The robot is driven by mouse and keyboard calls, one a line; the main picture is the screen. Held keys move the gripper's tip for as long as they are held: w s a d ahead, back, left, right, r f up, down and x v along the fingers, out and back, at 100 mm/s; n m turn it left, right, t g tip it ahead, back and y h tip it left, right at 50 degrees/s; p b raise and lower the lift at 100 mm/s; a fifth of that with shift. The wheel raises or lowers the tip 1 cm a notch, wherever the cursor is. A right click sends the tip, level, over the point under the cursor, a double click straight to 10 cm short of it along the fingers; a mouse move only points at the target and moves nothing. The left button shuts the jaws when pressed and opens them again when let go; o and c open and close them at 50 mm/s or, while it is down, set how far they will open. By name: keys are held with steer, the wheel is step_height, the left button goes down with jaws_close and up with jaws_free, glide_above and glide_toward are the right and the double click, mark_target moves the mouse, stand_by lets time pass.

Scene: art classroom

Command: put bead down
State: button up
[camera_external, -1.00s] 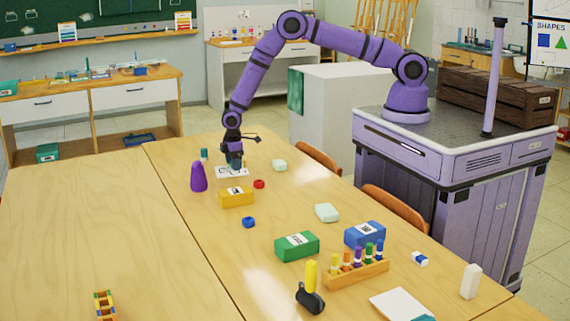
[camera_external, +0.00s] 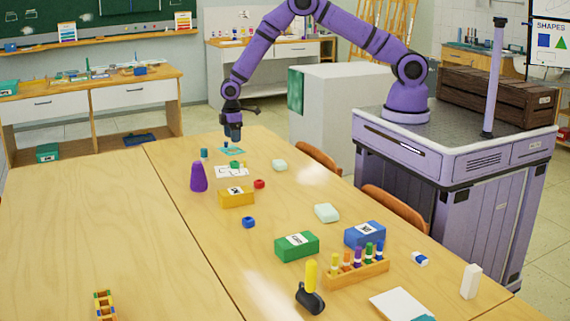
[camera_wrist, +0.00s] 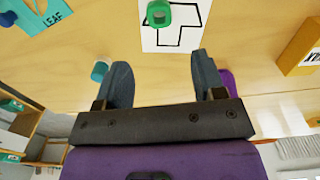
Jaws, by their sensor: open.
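A green bead (camera_external: 235,164) lies on a white card (camera_external: 222,173) with a black outline drawn on it, near the far end of the table. In the wrist view the green bead (camera_wrist: 158,12) shows its hole, and it sits on the white card (camera_wrist: 172,40) over the outline. My gripper (camera_external: 233,138) is raised above the table, beyond the card and apart from the bead. In the wrist view the fingers of my gripper (camera_wrist: 163,78) are spread with nothing between them.
A teal card marked LEAF (camera_wrist: 58,18) and a teal cylinder (camera_external: 204,153) lie near the white card. The table's left half is mostly clear.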

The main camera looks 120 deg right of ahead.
steer(key=s+a+r+t, duration=0.15)
steer(key=a+r, duration=0.25)
steer(key=r, duration=0.5)
steer(key=s+a+r, duration=0.2)
steer(key=a+r, duration=0.2)
steer(key=r, duration=0.5)
steer(key=s+a+r, duration=0.2)
steer(key=a+r, duration=0.2)
steer(key=r, duration=0.5)
steer(key=s+a+r+t, duration=0.2)
steer(key=s+a+r, duration=0.7)
steer(key=s+r, duration=0.35)
steer(key=s+a+r+t, duration=0.1)
steer(key=s+a, duration=0.3)
steer(key=s, duration=0.7)
steer(key=s+a+r, duration=0.2)
steer(key=s+a, duration=0.2)
steer(key=s, duration=0.7)
steer(key=shift+s+r+t, duration=0.25)
steer(key=shift+r+t, duration=0.1)
steer(key=shift+o, duration=0.5)
steer(key=shift+w, duration=0.1)
